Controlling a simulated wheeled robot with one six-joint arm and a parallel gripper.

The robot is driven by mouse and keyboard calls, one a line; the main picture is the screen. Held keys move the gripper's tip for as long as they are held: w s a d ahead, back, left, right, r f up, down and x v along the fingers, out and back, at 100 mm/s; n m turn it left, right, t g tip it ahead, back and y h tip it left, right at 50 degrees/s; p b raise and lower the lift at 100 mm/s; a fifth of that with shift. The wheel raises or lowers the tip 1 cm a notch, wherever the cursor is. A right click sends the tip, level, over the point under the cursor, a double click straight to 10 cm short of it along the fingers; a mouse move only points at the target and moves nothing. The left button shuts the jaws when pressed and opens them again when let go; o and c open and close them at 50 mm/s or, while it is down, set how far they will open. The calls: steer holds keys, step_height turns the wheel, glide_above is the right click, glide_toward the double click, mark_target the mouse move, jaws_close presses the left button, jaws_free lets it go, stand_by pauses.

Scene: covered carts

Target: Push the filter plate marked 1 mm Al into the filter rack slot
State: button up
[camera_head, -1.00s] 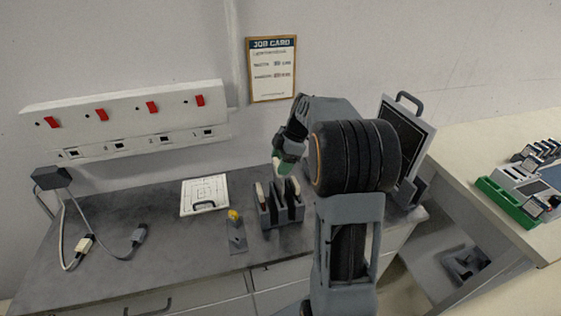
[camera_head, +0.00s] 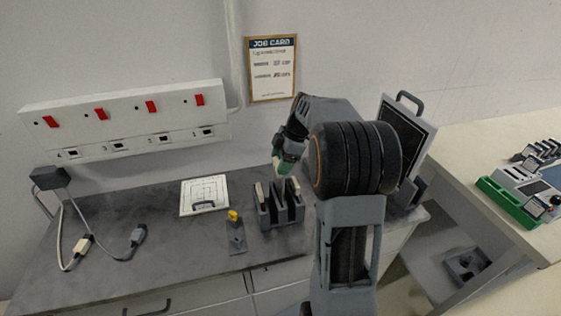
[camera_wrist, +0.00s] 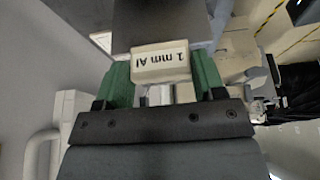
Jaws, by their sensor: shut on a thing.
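The filter plate marked 1 mm Al (camera_wrist: 162,63) shows in the wrist view as a cream label block, with a dark grey sheet (camera_wrist: 160,22) beyond it. My gripper (camera_wrist: 162,84) is shut on that block, a green finger on each side. In the head view my gripper (camera_head: 281,172) is just above the dark grey filter rack (camera_head: 281,217), over its middle. A grey sheet shows below the fingers. Whether its lower edge is inside a slot cannot be told. Other cream-topped plates stand at the rack's left and right.
A small stand with a yellow knob (camera_head: 234,216) is left of the rack. A white grid panel (camera_head: 205,195) lies behind it. Cables (camera_head: 100,235) lie at the bench's left. A dark panel with a handle (camera_head: 405,130) stands at the right.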

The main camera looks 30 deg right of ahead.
steer(key=shift+f+b, duration=4.3)
steer(key=shift+f, duration=0.55)
steer(key=o, duration=1)
steer(key=shift+o, duration=0.2)
steer(key=shift+r, duration=0.1)
steer(key=v, duration=1.3)
steer(key=shift+d+r, duration=0.15)
steer(key=shift+r, duration=0.2)
